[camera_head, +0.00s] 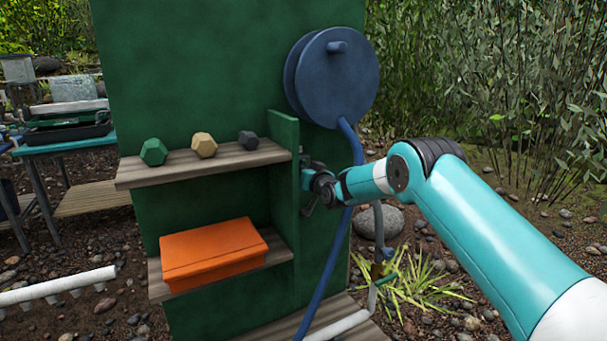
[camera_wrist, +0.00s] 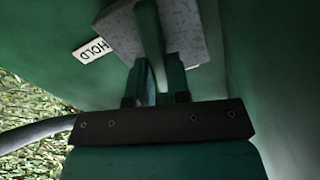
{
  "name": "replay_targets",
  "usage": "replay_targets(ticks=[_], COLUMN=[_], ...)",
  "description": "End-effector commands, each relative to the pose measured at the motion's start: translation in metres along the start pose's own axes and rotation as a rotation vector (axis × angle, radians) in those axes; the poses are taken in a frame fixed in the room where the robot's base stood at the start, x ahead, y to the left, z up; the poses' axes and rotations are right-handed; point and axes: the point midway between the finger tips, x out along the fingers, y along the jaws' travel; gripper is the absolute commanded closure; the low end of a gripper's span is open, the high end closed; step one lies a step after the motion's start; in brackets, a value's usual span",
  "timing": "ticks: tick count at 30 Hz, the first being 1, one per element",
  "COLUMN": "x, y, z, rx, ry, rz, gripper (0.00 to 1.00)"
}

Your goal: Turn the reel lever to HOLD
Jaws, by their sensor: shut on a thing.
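The blue hose reel (camera_head: 345,85) is mounted on the upper right of the green panel (camera_head: 200,60). In the wrist view, a green lever (camera_wrist: 149,30) stands out in front of a speckled grey block (camera_wrist: 185,35). A white HOLD label (camera_wrist: 92,50) is on the panel, left of the block. My gripper (camera_wrist: 155,82) is shut on the lever, with a finger on each side of it. In the head view, my gripper (camera_head: 312,180) is at the panel's right part, below the reel; the lever and label cannot be made out there.
A blue hose (camera_head: 341,230) hangs from the reel close to my gripper. A shelf (camera_head: 130,176) to the left carries a green, a tan and a dark polyhedral weight. An orange box (camera_head: 212,250) sits on the lower shelf. Grass and stones lie to the right.

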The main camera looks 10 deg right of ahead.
Motion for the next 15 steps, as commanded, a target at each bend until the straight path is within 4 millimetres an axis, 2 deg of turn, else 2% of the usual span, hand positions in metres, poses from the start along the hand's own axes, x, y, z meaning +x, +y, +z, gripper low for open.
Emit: replay_targets(ticks=[1,2,5,15], x=[0.0000,0.0000,0.0000,-0.0016], y=[0.0002,0.0001,0.0002,0.0002], z=[-0.0004,-0.0004,-0.0004,-0.0001], rx=[-0.001,-0.001,-0.002,-0.002], ry=[0.000,0.000,0.000,-0.001], rz=[0.000,0.000,0.000,0.000], gripper=[1.00,0.81,0.58,0.57])
